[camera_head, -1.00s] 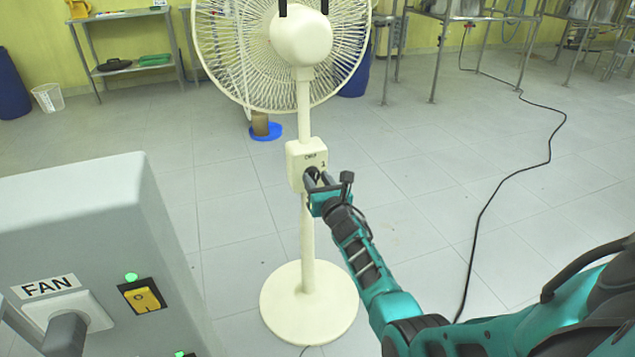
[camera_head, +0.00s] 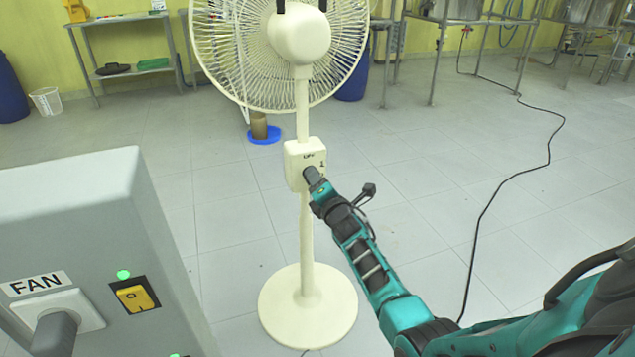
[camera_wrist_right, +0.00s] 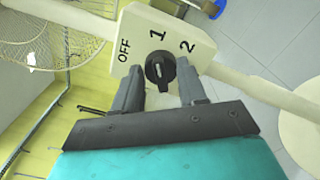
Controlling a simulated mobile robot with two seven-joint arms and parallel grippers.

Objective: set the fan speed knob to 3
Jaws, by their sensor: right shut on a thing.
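The cream pedestal fan has a control box (camera_head: 303,163) on its pole, and my right gripper (camera_head: 310,175) is at its front face. In the right wrist view the box face (camera_wrist_right: 133,25) shows the printed marks OFF, 1 and 2; I see no 3 there. The black round speed knob (camera_wrist_right: 160,70) has a raised ridge and sits between the fingers of my right gripper (camera_wrist_right: 160,76), which is shut on it. I cannot tell surely which mark the knob points to. In the head view the gripper hides the knob. My left gripper is not in view.
A grey cabinet (camera_head: 75,210) with a FAN label, a plug and a lit yellow switch (camera_head: 135,296) stands at front left. The fan's round base (camera_head: 308,318) is on the tiled floor. A black cable (camera_head: 490,205) runs along the floor at right.

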